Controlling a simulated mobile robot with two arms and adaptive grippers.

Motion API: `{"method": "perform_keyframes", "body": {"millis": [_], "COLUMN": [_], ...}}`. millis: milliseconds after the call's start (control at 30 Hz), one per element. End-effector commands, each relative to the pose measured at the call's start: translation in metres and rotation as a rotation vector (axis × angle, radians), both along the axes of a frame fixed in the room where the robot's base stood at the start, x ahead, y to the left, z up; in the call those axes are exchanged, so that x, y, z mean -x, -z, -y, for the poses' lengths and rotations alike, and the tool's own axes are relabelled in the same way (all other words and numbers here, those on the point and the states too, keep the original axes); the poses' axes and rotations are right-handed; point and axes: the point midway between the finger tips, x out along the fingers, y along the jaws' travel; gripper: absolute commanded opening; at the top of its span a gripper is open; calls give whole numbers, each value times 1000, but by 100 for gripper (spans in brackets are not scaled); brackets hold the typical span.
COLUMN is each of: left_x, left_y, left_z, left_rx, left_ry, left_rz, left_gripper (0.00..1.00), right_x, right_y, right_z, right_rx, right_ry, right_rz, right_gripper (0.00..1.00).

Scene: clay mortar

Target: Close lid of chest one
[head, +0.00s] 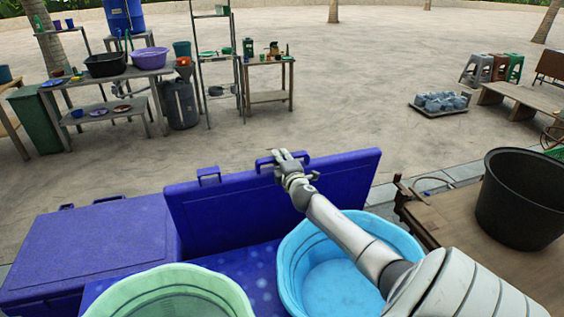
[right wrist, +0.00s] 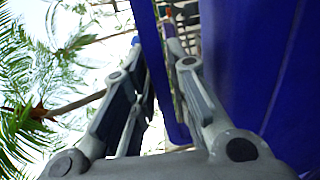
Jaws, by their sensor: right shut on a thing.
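A blue chest lid (head: 240,215) stands raised and tilted behind two basins in the head view. It has two loop handles on its top edge, a left one (head: 208,174) and one at my right gripper. My right gripper (head: 287,158) is at this second handle and shut on it. In the right wrist view a blue strip (right wrist: 152,60) runs between the fingers, with the broad blue lid face (right wrist: 250,60) to the right. A second blue chest (head: 90,245) at left has its lid down. My left gripper is not in view.
A green basin (head: 170,285) and a light blue basin (head: 335,285) sit in front of the raised lid, by a speckled blue surface (head: 245,275). A black tub (head: 525,200) stands on a wooden table (head: 470,235) at right. Open paving lies beyond.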

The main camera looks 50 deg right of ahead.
Motion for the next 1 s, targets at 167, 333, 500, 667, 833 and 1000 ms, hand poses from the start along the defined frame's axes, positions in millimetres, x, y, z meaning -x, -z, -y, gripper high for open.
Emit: {"method": "perform_keyframes", "body": {"millis": [167,333,500,667,833,1000], "left_x": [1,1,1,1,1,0], "left_y": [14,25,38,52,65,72], "left_z": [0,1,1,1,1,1], "left_rx": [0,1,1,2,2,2], "left_ry": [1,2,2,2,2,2], "left_rz": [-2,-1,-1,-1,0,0], "left_gripper": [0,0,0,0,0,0], "right_x": [-27,-49,-70,-88,-103,-112], "right_y": [0,0,2,4,4,1], "right_z": [12,24,33,41,51,58], "right_rx": [-1,-2,-4,-6,-7,-5], "right_ry": [-4,-4,-7,-8,-8,-5], "right_rz": [3,0,-1,-2,-3,-3], "right_gripper": [0,0,0,0,0,0]}}
